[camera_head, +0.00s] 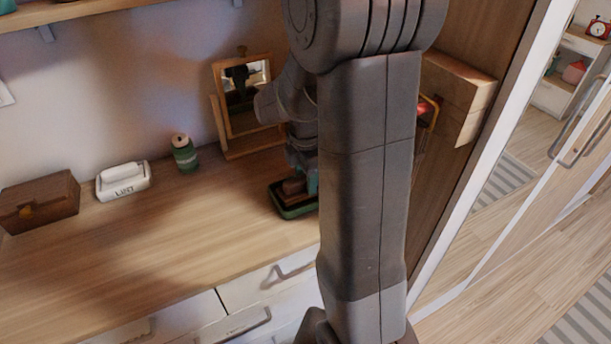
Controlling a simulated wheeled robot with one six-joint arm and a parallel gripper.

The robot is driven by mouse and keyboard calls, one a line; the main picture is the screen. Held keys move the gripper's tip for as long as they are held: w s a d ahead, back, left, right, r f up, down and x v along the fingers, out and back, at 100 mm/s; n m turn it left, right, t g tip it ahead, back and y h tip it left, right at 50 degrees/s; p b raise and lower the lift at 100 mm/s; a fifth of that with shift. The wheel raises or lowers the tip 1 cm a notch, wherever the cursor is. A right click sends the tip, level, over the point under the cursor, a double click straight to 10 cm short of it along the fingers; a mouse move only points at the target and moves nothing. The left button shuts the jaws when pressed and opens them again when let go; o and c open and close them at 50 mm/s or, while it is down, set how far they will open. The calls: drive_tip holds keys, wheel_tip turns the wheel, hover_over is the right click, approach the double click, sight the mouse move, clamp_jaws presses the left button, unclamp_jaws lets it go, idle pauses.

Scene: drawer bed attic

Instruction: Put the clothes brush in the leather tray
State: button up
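A small green tray with a dark inside, which looks like the leather tray (297,211), lies on the wooden dresser top, partly hidden behind my arm. A brown wooden piece, which looks like the clothes brush (293,187), shows in or just over the tray; I cannot tell whether it touches the bottom. My gripper (303,178) points down right above the tray, at the brown piece. My arm hides most of the gripper, so its fingers and whether they hold the brush cannot be made out.
A wooden stand mirror (228,125) is close behind the gripper. A green bottle (184,154), a white lint box (123,181) and a brown box (38,203) stand to the left. The dresser's front left top is clear. A wooden box (459,92) is at right.

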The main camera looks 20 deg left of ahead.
sight(305, 176)
wheel_tip(305, 176, up, 12)
drive_tip(key=shift+r+p, duration=0.15)
drive_tip(key=shift+p, duration=0.3)
idle(1.4)
